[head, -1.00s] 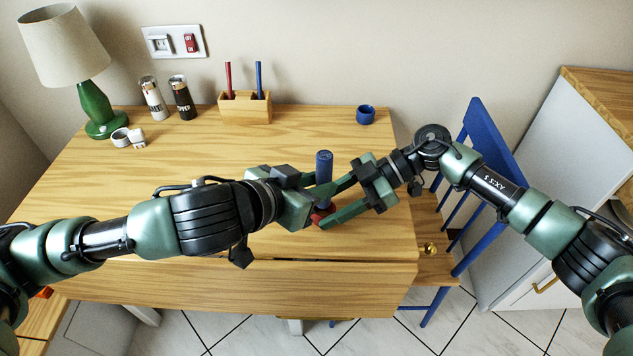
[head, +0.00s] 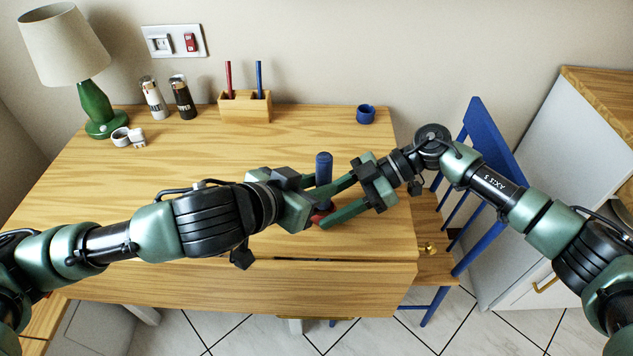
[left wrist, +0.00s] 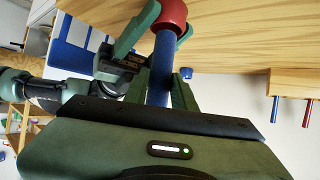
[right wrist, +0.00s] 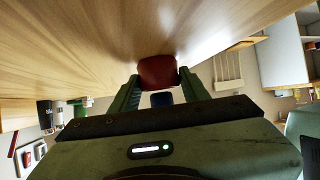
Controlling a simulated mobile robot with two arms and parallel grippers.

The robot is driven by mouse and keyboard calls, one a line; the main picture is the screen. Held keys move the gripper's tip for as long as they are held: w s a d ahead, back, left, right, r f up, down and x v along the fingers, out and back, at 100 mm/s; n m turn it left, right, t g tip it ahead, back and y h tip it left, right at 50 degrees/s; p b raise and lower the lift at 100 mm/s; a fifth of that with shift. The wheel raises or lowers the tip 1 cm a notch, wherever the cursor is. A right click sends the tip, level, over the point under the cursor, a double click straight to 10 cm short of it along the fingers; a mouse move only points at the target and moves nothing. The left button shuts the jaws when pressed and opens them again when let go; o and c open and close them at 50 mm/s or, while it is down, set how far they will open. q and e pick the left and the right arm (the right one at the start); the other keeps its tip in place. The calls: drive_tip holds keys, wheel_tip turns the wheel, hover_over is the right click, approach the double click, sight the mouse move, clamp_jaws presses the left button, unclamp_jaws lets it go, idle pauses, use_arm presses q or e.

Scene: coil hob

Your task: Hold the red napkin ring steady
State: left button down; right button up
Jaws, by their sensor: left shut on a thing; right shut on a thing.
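The red napkin ring (head: 318,217) is low over the table's right part, mostly hidden by my grippers in the head view. My right gripper (right wrist: 160,82) is shut on it, with one finger on each side; the ring also shows in the left wrist view (left wrist: 171,14). A rolled blue napkin (head: 324,167) stands upright at the ring. My left gripper (left wrist: 160,85) is shut around this roll. In the left wrist view the roll (left wrist: 161,60) meets the ring's opening; how far it reaches inside is hidden.
A blue ring (head: 365,115) stands at the table's back right. A wooden holder (head: 245,108) with red and blue sticks, two shakers (head: 182,98), white rings (head: 121,137) and a green lamp (head: 95,105) stand along the back. A blue chair (head: 492,140) is at the right.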

sight(320, 160)
use_arm(q)
drive_tip(key=shift+f, duration=2)
drive_tip(key=c, duration=1.1)
unclamp_jaws()
wheel_tip(320, 160, up, 10)
drive_tip(key=shift+r, duration=0.1)
use_arm(e)
drive_tip(key=o, duration=1.3)
